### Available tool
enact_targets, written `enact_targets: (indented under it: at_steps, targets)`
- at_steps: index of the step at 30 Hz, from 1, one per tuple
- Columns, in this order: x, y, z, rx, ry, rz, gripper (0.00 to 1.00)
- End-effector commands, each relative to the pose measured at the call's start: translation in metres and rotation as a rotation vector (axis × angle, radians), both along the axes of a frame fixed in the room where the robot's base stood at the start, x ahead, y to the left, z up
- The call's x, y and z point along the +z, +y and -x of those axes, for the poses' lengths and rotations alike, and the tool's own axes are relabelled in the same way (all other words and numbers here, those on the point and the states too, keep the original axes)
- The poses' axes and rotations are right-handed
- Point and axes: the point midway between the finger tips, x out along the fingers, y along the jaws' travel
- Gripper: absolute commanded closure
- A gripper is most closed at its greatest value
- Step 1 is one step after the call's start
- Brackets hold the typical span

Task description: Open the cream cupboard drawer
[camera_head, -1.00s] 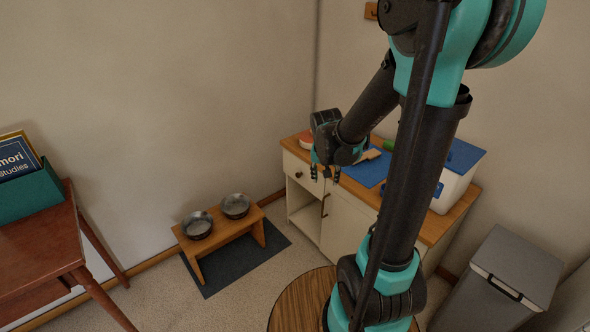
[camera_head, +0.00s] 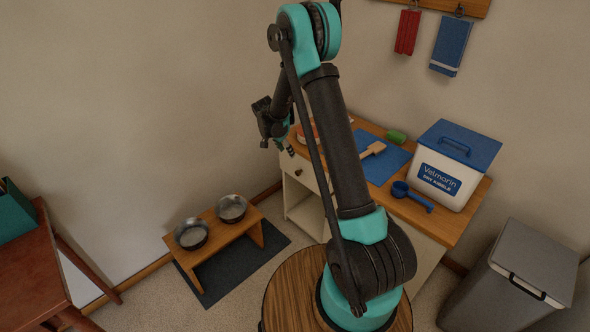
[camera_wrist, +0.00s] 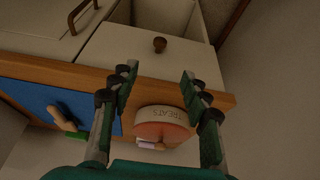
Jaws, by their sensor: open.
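The cream cupboard (camera_head: 426,251) has a wooden top. Its drawer front (camera_head: 292,164) is at the upper left, with a small dark round knob (camera_head: 298,172). The drawer looks shut. In the wrist view the drawer front (camera_wrist: 112,48) and its knob (camera_wrist: 160,44) show beyond the fingertips. My gripper (camera_head: 278,145) is near the cupboard's left end, close to the drawer in the picture. In the wrist view my gripper (camera_wrist: 159,76) is open and empty, its fingers spread either side of the knob's line. The knob is apart from both fingers.
A treats bowl (camera_wrist: 160,118), a blue mat (camera_head: 381,160), a brush (camera_head: 373,149), a blue scoop (camera_head: 411,196) and a kibble bin (camera_head: 447,175) stand on the cupboard. An open compartment (camera_head: 303,209) lies below the drawer. A bowl stand (camera_head: 213,244) is left; a grey trash bin (camera_head: 510,275) is right.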

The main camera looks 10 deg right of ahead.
Motion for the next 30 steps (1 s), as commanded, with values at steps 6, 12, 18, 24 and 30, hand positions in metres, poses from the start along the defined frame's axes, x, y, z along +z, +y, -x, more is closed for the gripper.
enact_targets:
  at_steps: [6,12,18,24,30]
  targets:
    - [-0.021,-0.007,-0.006,-0.003,0.0,0.0,0.53]
    - [-0.056,-0.019,-0.014,-0.002,0.0,0.0,0.53]
    - [-0.091,-0.031,-0.023,-0.001,0.0,0.0,0.53]
    - [-0.124,-0.042,-0.031,-0.002,-0.001,0.0,0.53]
    - [-0.148,-0.05,-0.037,0.0,0.0,0.0,0.53]
